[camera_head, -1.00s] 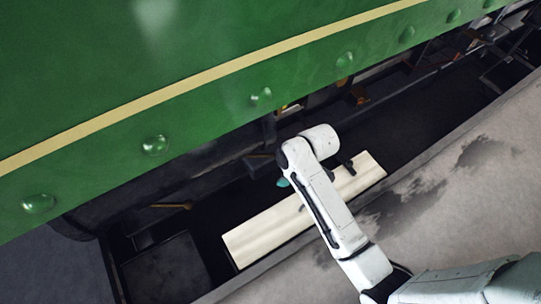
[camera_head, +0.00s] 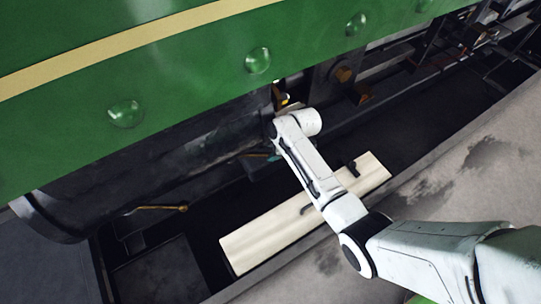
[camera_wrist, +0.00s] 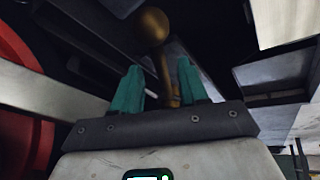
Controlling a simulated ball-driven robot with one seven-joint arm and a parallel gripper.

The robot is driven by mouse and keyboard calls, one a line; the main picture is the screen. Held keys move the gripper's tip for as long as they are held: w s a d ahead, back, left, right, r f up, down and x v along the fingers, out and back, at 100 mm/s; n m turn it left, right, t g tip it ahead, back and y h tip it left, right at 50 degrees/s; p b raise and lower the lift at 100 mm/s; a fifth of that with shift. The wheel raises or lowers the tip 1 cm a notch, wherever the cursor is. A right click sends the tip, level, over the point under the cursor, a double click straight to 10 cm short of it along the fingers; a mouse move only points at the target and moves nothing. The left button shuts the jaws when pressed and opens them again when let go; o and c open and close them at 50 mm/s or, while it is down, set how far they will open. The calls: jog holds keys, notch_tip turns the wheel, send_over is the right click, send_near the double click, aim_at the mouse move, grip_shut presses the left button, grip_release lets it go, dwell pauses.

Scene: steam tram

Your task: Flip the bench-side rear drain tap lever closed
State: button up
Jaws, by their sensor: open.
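In the wrist view a brass lever (camera_wrist: 165,82) with a round ball knob (camera_wrist: 151,27) stands between and just beyond the two teal fingers of my gripper (camera_wrist: 160,72). The fingers are apart, on either side of the lever's stem; I cannot tell whether either touches it. In the head view only a bit of teal gripper (camera_head: 273,158) shows beside my arm, with a short brass piece (camera_head: 252,155) just left of it. Another brass lever (camera_head: 162,208) lies roughly level farther left under the tram. Which tap each lever belongs to cannot be told.
The green tram side panel (camera_head: 190,55) with round rivets overhangs above. A pale bench-like plank (camera_head: 262,240) lies under my arm, with a grey stone edge (camera_head: 440,190) to the right. In the wrist view a red wheel-like part (camera_wrist: 15,75) is at left and a dark box (camera_wrist: 275,72) at right.

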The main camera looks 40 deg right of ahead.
jog(key=shift+b+x, duration=0.3)
jog(key=shift+x, duration=0.65)
grip_shut()
